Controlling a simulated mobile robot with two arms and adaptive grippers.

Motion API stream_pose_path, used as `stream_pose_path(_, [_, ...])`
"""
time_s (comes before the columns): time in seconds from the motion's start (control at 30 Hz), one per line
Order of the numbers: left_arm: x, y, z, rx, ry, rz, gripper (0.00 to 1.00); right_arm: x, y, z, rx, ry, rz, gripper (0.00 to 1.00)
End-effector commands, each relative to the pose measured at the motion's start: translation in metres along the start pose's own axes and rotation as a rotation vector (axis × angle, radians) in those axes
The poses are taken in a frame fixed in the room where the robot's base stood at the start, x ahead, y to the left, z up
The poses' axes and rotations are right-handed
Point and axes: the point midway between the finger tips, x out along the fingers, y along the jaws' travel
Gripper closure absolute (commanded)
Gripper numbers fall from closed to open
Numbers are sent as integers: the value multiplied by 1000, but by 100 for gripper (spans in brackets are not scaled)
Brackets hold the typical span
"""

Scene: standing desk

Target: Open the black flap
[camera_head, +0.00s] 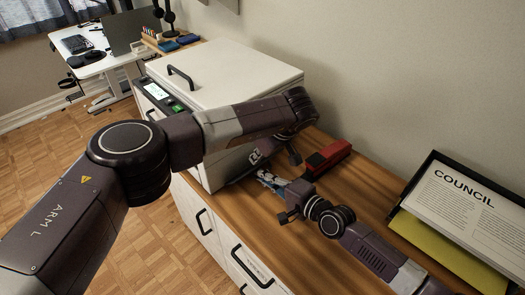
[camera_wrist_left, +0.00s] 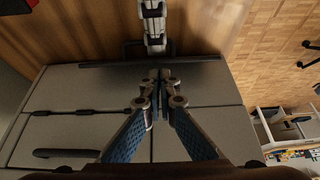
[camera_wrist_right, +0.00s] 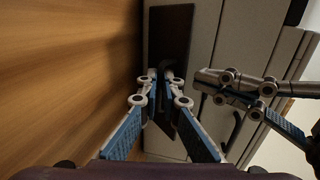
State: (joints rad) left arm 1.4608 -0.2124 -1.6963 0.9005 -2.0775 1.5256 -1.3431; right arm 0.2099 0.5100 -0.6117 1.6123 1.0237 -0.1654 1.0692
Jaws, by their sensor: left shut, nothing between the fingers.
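The black flap (camera_wrist_right: 183,30) is a dark panel on the grey box's side, close to the desk, in the right wrist view. In the left wrist view the flap (camera_wrist_left: 95,64) shows as a thin dark bar with a loop handle (camera_wrist_left: 128,46). My right gripper (camera_wrist_right: 165,77) is at that handle, its fingers closed around a dark piece of it; the exact contact is partly hidden. It also shows in the head view (camera_head: 268,180). My left gripper (camera_wrist_left: 157,77) is shut and empty, near the box side and beside the right gripper. In the head view my left arm hides part of the box.
The grey box (camera_head: 225,75) with a top handle and lit display stands on the wooden desk (camera_head: 255,215). A red object (camera_head: 328,157) lies behind my right gripper. A COUNCIL paper tray (camera_head: 460,205) is at the right, by the wall. Desk front is clear.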

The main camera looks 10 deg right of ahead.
Motion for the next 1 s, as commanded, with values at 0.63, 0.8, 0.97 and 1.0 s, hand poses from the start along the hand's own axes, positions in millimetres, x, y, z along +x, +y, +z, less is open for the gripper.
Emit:
stream_pose_path(0.63, [18,0,8,4,0,0,100,1,2,3,5,-5,4,100])
stream_pose_path(0.8, [19,0,17,4,-4,1,100,1,0,3,5,-5,-1,100])
stream_pose_path(0.97, [19,0,19,5,-9,1,100,2,-4,3,5,-4,-8,94])
stream_pose_path(1.0, [19,0,19,5,-9,1,100,2,-4,3,5,-4,-9,90])
